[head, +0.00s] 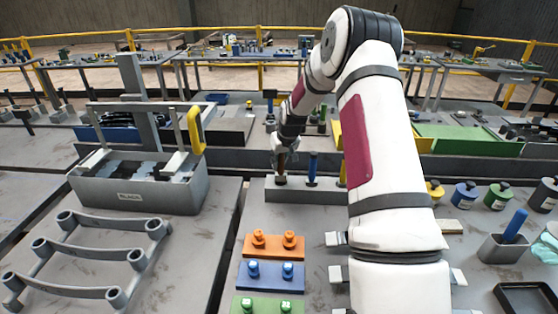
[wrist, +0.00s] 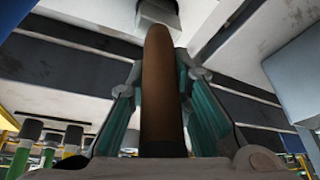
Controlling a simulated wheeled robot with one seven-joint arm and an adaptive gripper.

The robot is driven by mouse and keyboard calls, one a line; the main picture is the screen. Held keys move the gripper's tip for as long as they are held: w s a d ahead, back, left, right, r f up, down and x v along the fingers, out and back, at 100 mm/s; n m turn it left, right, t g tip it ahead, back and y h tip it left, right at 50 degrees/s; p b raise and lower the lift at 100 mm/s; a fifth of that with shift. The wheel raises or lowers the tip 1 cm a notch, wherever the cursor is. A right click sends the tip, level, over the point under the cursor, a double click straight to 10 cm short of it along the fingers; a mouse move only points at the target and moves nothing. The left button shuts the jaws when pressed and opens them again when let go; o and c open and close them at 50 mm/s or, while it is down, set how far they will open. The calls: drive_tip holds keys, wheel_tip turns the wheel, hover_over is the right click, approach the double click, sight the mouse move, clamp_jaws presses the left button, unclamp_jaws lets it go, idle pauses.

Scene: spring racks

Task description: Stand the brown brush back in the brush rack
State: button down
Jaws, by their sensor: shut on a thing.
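The brown brush (head: 281,168) is upright in my gripper (head: 281,154), at the left end of the grey brush rack (head: 305,191) in the head view. Its lower end meets the rack's top in the picture; I cannot tell whether it is seated in a hole or just above it. In the wrist view the brown handle (wrist: 163,85) stands between the teal-padded fingers of my gripper (wrist: 160,115), which are shut on it. A blue brush (head: 313,168) stands upright in the rack to its right. A yellow one (head: 342,174) is partly hidden by my arm.
Orange (head: 272,244), blue (head: 268,273) and green (head: 265,305) blocks with pegs lie in front of the rack. A grey bin (head: 135,194) with a yellow handle stands left. Bottles (head: 465,194) and a grey cup (head: 502,248) stand right of my arm.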

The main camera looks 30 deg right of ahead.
drive_tip(key=shift+f, duration=1.2)
drive_tip(key=c, duration=0.9)
unclamp_jaws()
drive_tip(key=shift+r, duration=3.5)
